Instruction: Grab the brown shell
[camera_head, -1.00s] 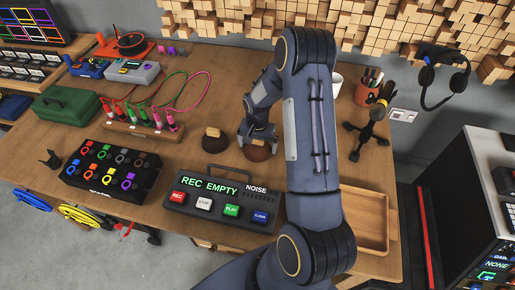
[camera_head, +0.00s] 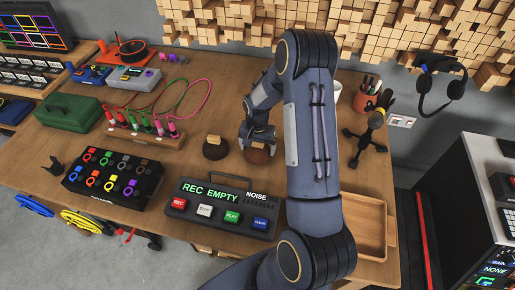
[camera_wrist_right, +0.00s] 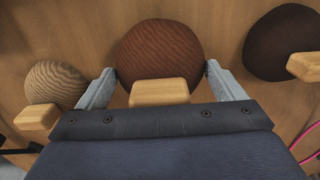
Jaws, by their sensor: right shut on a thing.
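The brown shell (camera_wrist_right: 160,52) is a round, reddish-brown dome with a light wooden block handle (camera_wrist_right: 160,92). My right gripper (camera_wrist_right: 160,75) is shut on it, with one finger touching each side. In the head view the right gripper (camera_head: 258,143) points down at the table around the brown shell (camera_head: 257,156), hiding part of it. I cannot tell whether the shell is clear of the table. A near-black shell (camera_head: 215,149) sits just left of it; it is at the right in the wrist view (camera_wrist_right: 283,42). My left gripper is not in view.
A tan ribbed shell (camera_wrist_right: 56,84) is close by in the wrist view. A recorder panel (camera_head: 222,208) lies in front, a wooden tray (camera_head: 365,225) to the right. A clip rack (camera_head: 145,135) is at the left, a small black stand (camera_head: 366,140) at the right.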

